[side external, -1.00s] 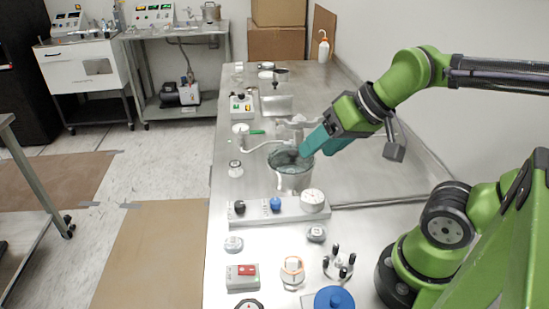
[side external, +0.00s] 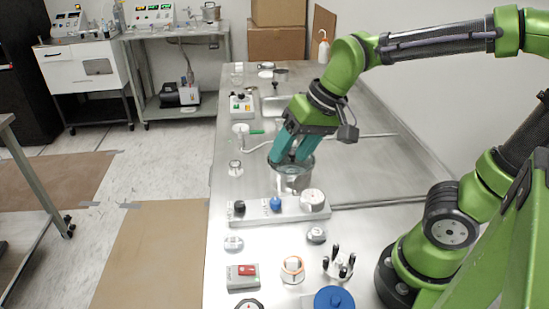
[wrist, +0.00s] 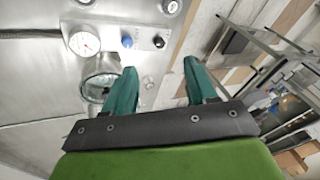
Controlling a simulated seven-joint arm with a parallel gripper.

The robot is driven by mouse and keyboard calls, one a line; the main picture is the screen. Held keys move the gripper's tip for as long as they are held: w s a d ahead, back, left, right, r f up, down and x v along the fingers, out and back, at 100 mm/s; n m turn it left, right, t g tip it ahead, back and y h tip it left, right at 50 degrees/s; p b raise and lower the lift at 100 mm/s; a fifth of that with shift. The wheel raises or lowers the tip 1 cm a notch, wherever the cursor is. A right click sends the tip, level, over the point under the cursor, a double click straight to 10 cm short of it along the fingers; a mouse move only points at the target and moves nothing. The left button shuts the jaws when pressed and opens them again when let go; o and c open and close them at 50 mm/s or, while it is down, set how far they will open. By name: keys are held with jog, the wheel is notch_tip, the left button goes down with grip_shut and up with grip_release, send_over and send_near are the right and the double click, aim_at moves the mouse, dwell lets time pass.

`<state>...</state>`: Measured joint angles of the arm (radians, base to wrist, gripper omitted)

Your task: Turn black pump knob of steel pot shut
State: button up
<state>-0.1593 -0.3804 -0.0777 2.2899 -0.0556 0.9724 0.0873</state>
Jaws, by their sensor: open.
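A steel pot (side external: 292,181) with a glassy top stands on the steel bench, and it also shows in the wrist view (wrist: 98,92). A grey panel (side external: 258,216) sits in front of it with a black knob (side external: 239,208), a blue knob (side external: 276,204) and a round white gauge (side external: 313,198). The wrist view shows the black knob (wrist: 158,42), blue knob (wrist: 127,42) and gauge (wrist: 84,43). My gripper (side external: 287,160) has teal fingers, open and empty, pointing down at the pot's top. In the wrist view the fingertips (wrist: 160,66) are apart from the black knob; one overlaps the pot's edge.
A red-switch box (side external: 243,275), an orange-ringed part (side external: 292,270), a knobbed stand (side external: 338,263) and a blue lid (side external: 333,299) lie at the bench front. A white tube (side external: 258,142) runs behind the pot. The bench right of the pot is clear.

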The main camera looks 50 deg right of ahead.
aim_at(240, 203)
jog(key=w+a+f+m+g+h, duration=0.1)
jog(key=w+f+m+g, duration=0.1)
jog(key=w+m, duration=0.45)
jog(key=w+a+f+m+g+h, duration=0.1)
jog(key=w+f+m+g, duration=0.1)
jog(key=w+m, duration=0.4)
jog(key=shift+n, duration=0.45)
jog(key=f, duration=1)
jog(key=w+f, duration=0.1)
jog(key=f, duration=0.5)
jog(key=shift+w+a, duration=0.1)
jog(key=shift+a, duration=0.1)
jog(key=shift+r, duration=0.1)
jog(key=c, duration=1.1)
jog(key=shift+o, duration=0.2)
